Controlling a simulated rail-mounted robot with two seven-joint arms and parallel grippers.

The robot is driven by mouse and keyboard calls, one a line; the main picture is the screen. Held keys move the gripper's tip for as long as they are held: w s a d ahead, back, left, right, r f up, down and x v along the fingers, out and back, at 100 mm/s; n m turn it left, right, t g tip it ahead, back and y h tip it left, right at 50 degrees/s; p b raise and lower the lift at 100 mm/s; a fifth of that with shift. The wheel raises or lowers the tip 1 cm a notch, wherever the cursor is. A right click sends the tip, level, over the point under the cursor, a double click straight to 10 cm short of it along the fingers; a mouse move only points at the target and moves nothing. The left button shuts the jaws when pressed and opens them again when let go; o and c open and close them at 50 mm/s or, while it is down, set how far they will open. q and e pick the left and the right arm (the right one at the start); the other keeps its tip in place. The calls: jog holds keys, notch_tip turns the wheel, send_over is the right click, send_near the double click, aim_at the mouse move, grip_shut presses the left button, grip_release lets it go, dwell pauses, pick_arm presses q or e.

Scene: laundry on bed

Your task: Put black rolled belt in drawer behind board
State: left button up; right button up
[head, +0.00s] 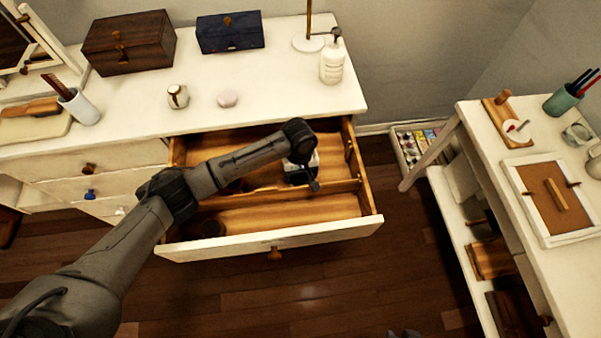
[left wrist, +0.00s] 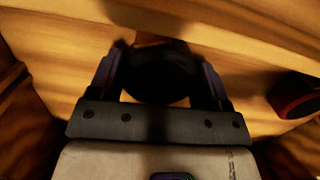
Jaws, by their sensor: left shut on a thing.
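The open drawer (head: 275,243) has a wooden board (head: 275,192) across it, splitting it into a rear and a front part. My left gripper (head: 301,182) points down into the rear part, behind the board, toward the right side. In the left wrist view, the gripper (left wrist: 160,80) is shut on the black rolled belt (left wrist: 160,75), a dark round shape between the fingers. The belt is hardly visible in the head view. I cannot tell whether it touches the drawer floor. Only a small tip, perhaps of my right gripper (head: 405,333), shows at the bottom edge.
A dark roll (head: 210,228) lies in the drawer's front part at left. A dark roll with a red edge (left wrist: 297,95) shows in the left wrist view. The dresser top (head: 200,118) holds boxes, a cup and a bottle (head: 332,62). A white side table (head: 480,145) stands right.

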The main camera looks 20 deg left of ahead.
dwell(0.3)
pick_arm(q)
jog(key=o, duration=1)
jog(key=shift+r, duration=0.1)
notch_tip(320, 180, up, 12)
jog(key=w+p, duration=0.1)
jog(key=p, duration=0.1)
jog(key=shift+w+a+p, duration=0.15)
jog(key=shift+a+p, duration=0.25)
